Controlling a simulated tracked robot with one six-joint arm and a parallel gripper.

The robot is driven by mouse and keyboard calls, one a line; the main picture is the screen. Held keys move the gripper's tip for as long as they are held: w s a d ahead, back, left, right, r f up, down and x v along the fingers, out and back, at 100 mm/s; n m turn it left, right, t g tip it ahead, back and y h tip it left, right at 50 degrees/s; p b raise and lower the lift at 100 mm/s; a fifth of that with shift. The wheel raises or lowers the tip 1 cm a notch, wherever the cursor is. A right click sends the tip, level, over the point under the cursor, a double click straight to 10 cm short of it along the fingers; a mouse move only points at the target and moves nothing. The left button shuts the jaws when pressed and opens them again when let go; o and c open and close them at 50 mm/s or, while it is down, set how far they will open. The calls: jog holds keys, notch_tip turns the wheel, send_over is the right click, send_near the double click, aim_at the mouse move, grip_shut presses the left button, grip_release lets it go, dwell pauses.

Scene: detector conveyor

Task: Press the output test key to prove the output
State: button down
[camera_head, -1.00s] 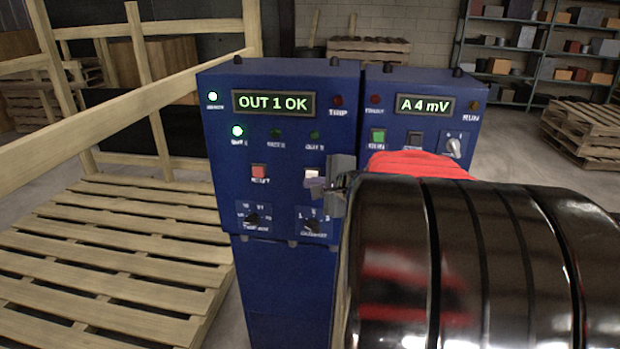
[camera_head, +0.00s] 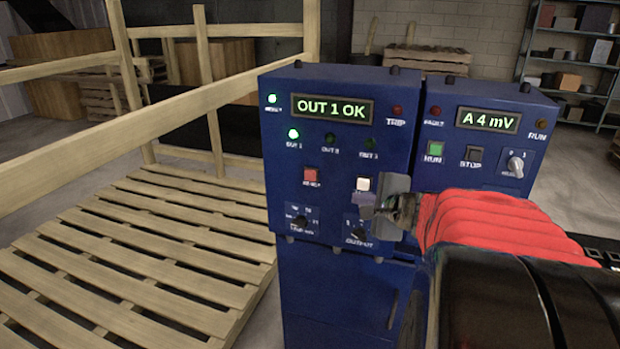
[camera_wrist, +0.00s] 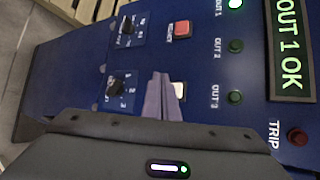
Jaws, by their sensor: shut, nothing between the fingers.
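The blue detector panel (camera_head: 338,165) stands ahead, and its display (camera_head: 333,108) reads "OUT 1 OK". The OUT 1 lamp (camera_head: 293,134) is lit green, while OUT 2 and OUT 3 are dark. The white test key (camera_head: 363,183) shows just above my fingertips in the head view. My gripper (camera_head: 366,203) is shut and empty in front of the panel. In the wrist view the shut fingers (camera_wrist: 162,92) partly cover the white key (camera_wrist: 179,90); I cannot tell whether they touch it. The output selector knob (camera_head: 358,232) sits below.
A red reset button (camera_head: 310,174) and another knob (camera_head: 299,223) are on the panel's left. A second blue cabinet (camera_head: 482,140) reading "A 4 mV" stands to the right. Wooden pallets (camera_head: 140,240) and a rail frame are at the left.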

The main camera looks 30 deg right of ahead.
jog(key=shift+s+a, duration=0.6)
jog(key=shift+a, duration=0.2)
jog(key=shift+w, duration=0.1)
